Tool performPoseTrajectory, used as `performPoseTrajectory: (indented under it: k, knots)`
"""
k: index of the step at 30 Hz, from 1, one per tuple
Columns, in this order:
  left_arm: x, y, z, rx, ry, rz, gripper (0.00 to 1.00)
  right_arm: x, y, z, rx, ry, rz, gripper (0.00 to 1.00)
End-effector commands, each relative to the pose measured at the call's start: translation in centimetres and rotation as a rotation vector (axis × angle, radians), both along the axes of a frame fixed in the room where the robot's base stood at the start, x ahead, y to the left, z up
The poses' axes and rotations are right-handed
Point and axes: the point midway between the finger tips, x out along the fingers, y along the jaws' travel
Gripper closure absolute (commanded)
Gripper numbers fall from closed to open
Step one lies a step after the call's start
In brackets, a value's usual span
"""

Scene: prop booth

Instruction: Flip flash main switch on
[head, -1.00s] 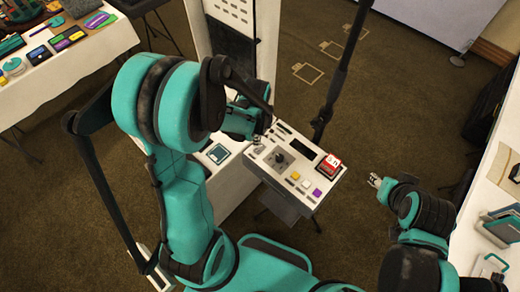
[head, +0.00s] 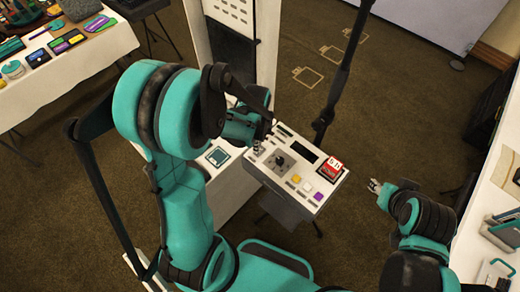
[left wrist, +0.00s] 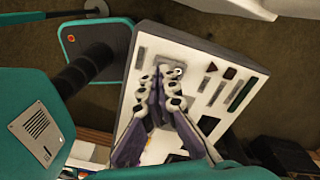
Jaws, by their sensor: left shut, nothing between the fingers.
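The white control panel (head: 268,171) stands in the middle of the head view. A small metal toggle on a grey plate sits at its left end; in the left wrist view this toggle (left wrist: 178,71) is right beside my fingertips. I cannot tell whether they touch, nor which way the lever is set. My left gripper (head: 260,143) is shut and empty, low over that end; its tips also show in the left wrist view (left wrist: 168,78). My right gripper (head: 374,185) hangs right of the panel, apart from it; its fingers are too small to read.
The panel also carries a dark dial (head: 280,162), a red numbered block (head: 331,169), and yellow (head: 294,180) and purple (head: 318,196) buttons. A black pole (head: 333,95) rises behind it. A teal-edged device (head: 217,156) lies to its left. Crowded white tables flank both sides.

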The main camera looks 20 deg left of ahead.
Motion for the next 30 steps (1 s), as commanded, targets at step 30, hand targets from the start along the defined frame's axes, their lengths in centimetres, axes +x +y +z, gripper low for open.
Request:
performPoseTrajectory:
  k: [30]
  knots:
    - [0.00, 0.00, -0.62, 0.000, 0.000, 0.000, 1.00, 0.00, 0.00, -0.60, 0.000, 0.000, 0.000, 0.60]
